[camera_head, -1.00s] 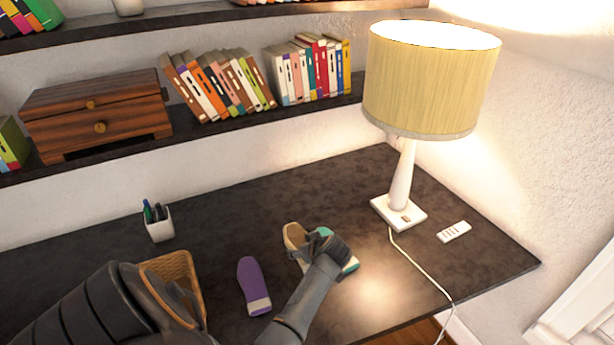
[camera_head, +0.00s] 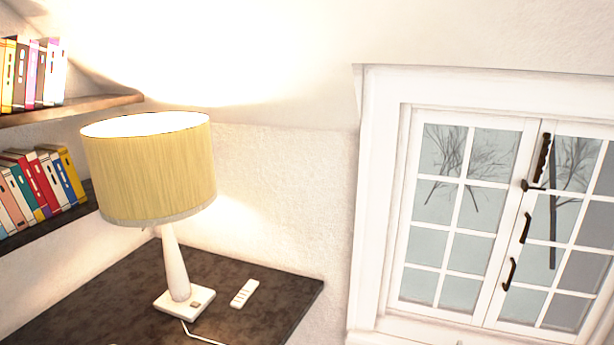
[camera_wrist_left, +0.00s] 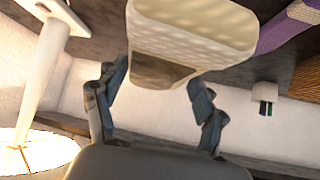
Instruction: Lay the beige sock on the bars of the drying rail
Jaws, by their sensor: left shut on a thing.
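The beige sock (camera_wrist_left: 195,28) shows in the left wrist view, pale and textured with a darker brown end facing the gripper. My left gripper (camera_wrist_left: 155,78) is shut on that brown end, a finger on each side. The sock looks close to the dark desk; I cannot tell whether it still touches it. The head view shows neither the sock nor any gripper. The drying rail is in neither view.
The dark desk (camera_head: 95,292) carries a lit lamp (camera_head: 150,170) and a small white device (camera_head: 244,293). A paned window (camera_head: 480,215) is at right. In the wrist view, a purple sock (camera_wrist_left: 285,30), a pen holder (camera_wrist_left: 265,100) and a woven basket (camera_wrist_left: 306,76) are at right.

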